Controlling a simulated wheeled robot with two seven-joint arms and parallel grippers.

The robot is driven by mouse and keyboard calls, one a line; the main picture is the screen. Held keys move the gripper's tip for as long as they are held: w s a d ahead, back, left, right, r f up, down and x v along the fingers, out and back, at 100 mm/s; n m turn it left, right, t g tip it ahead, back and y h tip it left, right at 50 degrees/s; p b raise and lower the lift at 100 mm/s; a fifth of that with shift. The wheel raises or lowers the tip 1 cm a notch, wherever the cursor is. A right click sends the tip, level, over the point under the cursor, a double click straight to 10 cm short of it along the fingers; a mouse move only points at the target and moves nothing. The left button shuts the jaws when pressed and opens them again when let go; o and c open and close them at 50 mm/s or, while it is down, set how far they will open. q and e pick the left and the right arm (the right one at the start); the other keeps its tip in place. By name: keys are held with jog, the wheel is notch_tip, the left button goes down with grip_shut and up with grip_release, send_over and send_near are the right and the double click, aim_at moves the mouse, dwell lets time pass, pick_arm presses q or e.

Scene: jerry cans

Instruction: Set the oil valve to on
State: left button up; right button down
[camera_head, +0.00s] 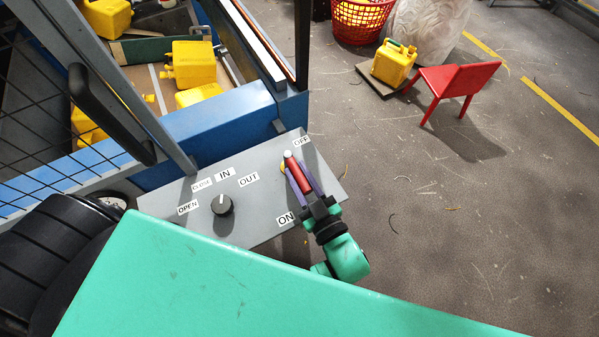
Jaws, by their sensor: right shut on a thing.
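The oil valve is a red lever (296,167) with a pale tip on the grey control panel (260,222). Its tip points up, close to the OFF label (301,142); the ON label (285,219) lies lower on the panel, left of my gripper. My right gripper (298,172) comes in from below, with purple fingers on both sides of the lever, shut on it. Part of the lever and its pivot is hidden by the gripper. My left gripper is not in view.
A black knob (222,204) among the OPEN, CLOSE, IN and OUT labels sits left on the panel. A blue-framed bin (215,120) with yellow jerry cans (193,63) stands behind.

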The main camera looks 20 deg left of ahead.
jog(key=c, duration=0.7)
grip_release()
jog(key=shift+o, duration=0.2)
jog(key=b+v, duration=0.2)
jog(key=v, duration=1.2)
jog(key=shift+s+d+b, duration=0.2)
jog(key=shift+d+b, duration=0.05)
jog(key=shift+b, duration=0.05)
